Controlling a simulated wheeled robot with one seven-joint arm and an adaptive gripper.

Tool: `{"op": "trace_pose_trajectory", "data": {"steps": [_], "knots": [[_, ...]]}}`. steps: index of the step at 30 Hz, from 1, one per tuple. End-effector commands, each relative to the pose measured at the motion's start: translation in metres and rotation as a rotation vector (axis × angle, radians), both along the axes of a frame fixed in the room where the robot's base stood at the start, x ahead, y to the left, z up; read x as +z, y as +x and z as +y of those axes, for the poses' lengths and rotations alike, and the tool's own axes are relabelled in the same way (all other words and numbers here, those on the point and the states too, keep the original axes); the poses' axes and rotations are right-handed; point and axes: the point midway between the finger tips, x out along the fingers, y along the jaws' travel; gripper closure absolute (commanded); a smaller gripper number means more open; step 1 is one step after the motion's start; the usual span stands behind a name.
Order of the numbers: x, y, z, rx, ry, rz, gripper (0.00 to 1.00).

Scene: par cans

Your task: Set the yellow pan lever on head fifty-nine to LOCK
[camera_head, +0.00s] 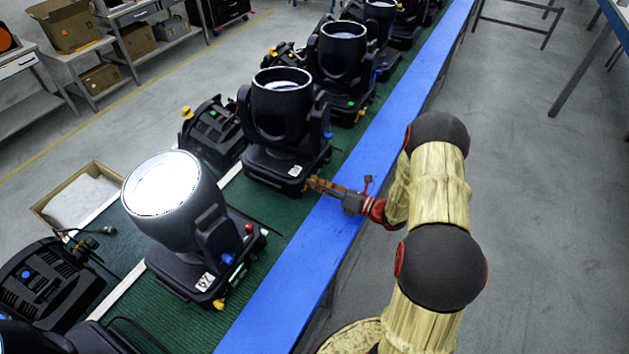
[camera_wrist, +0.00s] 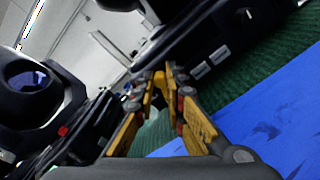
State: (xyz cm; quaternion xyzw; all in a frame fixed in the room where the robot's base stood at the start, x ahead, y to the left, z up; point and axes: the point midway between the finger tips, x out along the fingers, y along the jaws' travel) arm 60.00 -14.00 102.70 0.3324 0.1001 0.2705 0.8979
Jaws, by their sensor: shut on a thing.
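A black moving-head light (camera_head: 283,115) stands on the green belt, its lens end pointing up. Its base carries a small white number label (camera_head: 295,170) whose digits I cannot read surely. My gripper (camera_head: 312,184) reaches from the right over the blue edge to the near corner of this base. In the wrist view its orange fingers (camera_wrist: 162,75) close on the small yellow lever (camera_wrist: 160,88) low on the black base. The fingers hide part of the lever, and it is hidden in the head view. I cannot make out any lock marking.
A lit head (camera_head: 178,205) with blue, red and yellow parts stands nearer, left of my gripper. More heads stand farther along the belt (camera_head: 275,215). The blue rail (camera_head: 300,270) runs beneath my gripper. Open floor (camera_head: 540,230) lies to the right.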

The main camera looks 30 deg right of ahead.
Motion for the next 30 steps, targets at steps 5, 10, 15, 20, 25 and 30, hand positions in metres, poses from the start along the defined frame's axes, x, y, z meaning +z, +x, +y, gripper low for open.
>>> {"op": "trace_pose_trajectory", "data": {"steps": [5, 10, 15, 20, 25, 30], "knots": [[-0.0003, 0.0012, -0.002, 0.0, 0.069, 0.046, 1.0], [-0.0016, 0.0019, -0.0031, 0.0, 0.105, 0.07, 1.0], [-0.0024, 0.0023, -0.0036, -0.001, 0.12, 0.08, 1.0], [-0.003, 0.0023, -0.0036, -0.002, 0.121, 0.082, 1.0], [-0.0033, 0.0022, -0.0037, -0.002, 0.121, 0.082, 1.0], [-0.0032, 0.0022, -0.0035, -0.002, 0.121, 0.082, 0.8]]}}
